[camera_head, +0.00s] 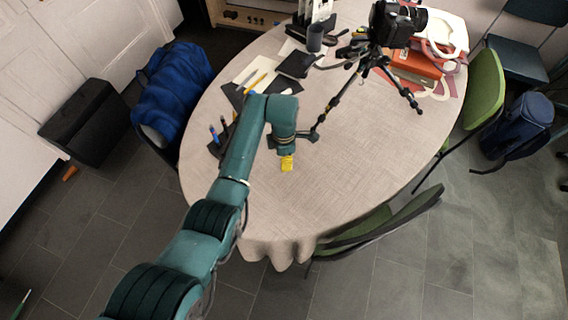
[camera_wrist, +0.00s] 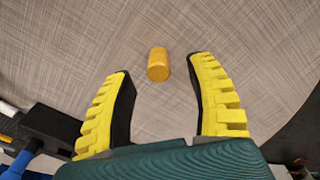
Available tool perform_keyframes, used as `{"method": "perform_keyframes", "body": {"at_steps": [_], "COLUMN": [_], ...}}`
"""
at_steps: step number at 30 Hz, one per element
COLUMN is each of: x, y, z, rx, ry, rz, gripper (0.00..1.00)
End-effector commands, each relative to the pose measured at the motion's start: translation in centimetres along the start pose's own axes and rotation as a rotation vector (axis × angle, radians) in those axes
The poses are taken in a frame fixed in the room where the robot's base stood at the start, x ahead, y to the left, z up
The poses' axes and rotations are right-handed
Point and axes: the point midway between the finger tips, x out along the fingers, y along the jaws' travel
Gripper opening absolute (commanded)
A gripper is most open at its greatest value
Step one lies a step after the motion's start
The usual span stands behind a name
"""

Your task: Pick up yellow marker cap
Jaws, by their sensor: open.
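The yellow marker cap (camera_wrist: 158,64) is a small orange-yellow cylinder on the table cloth in the wrist view. It lies just beyond the fingertips, roughly centred between them. My gripper (camera_wrist: 158,70) has its two yellow ribbed fingers spread wide, with nothing between them. In the head view my gripper (camera_head: 287,163) is over the near middle part of the table (camera_head: 340,175). The cap cannot be made out in the head view, where my arm and gripper cover that area.
A black holder with pens (camera_head: 216,140) stands left of my gripper; a dark object (camera_wrist: 50,125) shows at left in the wrist view. A camera on a tripod (camera_head: 372,60) stands behind to the right. The table's right front is clear.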

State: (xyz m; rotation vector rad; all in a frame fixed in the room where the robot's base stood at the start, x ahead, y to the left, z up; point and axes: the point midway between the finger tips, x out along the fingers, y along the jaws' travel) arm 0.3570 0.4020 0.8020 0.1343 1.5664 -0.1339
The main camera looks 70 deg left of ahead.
Motion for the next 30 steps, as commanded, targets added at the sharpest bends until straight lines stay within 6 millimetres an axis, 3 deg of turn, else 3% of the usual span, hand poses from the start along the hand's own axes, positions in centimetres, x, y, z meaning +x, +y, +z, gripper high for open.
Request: {"method": "perform_keyframes", "body": {"at_steps": [1, 4, 13, 20, 30], "x": [1.7, 3.0, 3.4, 3.4, 3.4], "y": [0.1, 0.1, 0.1, 0.1, 0.1], "z": [0.1, 0.1, 0.1, 0.1, 0.1], "rx": [0.000, 0.000, 0.001, 0.001, 0.001], "ry": [0.001, 0.001, 0.000, 0.000, 0.000], "rz": [-0.002, -0.002, 0.000, 0.000, 0.000], "gripper": [0.56, 0.56, 0.57, 0.13, 0.10]}}
